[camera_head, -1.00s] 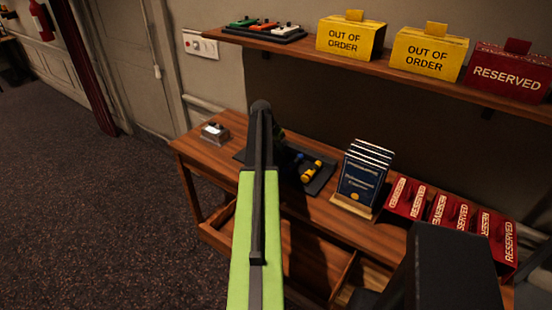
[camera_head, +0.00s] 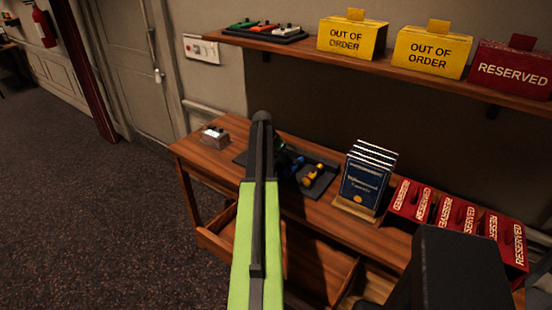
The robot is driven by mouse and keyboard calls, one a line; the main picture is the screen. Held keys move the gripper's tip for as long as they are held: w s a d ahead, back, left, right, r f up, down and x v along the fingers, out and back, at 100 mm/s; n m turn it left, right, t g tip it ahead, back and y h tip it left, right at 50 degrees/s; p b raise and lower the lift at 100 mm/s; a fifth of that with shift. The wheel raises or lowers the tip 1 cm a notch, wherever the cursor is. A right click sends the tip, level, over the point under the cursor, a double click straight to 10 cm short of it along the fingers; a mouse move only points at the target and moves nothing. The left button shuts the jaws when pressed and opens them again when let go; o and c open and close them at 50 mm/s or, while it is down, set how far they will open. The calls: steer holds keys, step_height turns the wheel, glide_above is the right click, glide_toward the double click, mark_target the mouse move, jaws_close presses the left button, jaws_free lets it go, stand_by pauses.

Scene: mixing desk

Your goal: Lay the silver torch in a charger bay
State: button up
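A dark tray (camera_head: 321,188) lies on the wooden desk, partly hidden behind my green and black arm. A yellow torch-like item (camera_head: 313,175) lies on its right part, with a blue one (camera_head: 293,166) beside it, close to my arm. I cannot make out a silver torch; it may be hidden behind the arm. I cannot tell whether this tray holds the charger bays. My arm reaches over the tray, and the fingers of my gripper are hidden behind it. Whether they are open or hold anything does not show.
A small silver box (camera_head: 215,136) sits at the desk's left end. Blue booklets (camera_head: 364,182) stand right of the tray, then several red reserved signs (camera_head: 459,216). The shelf (camera_head: 395,68) above holds a black rack (camera_head: 262,38) with green, orange and white items, and more signs.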

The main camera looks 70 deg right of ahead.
steer(key=p+v, duration=1.1)
steer(key=v, duration=0.1)
steer(key=shift+a+r, duration=0.1)
steer(key=shift+r, duration=0.05)
steer(key=w+a+n+t+y, duration=0.1)
steer(key=w+a+n, duration=0.2)
steer(key=w+a, duration=0.75)
steer(key=w+a+f+n, duration=0.1)
steer(key=w+a+n, duration=0.45)
steer(key=a, duration=0.85)
steer(key=w+a+n+t+y, duration=0.1)
steer(key=w+a+n, duration=0.1)
steer(key=w+a, duration=0.9)
steer(key=s+a+n+y, duration=0.2)
steer(key=a+n, duration=0.8)
steer(key=a, duration=3)
steer(key=shift+f+g, duration=0.4)
steer(key=shift+f, duration=0.05)
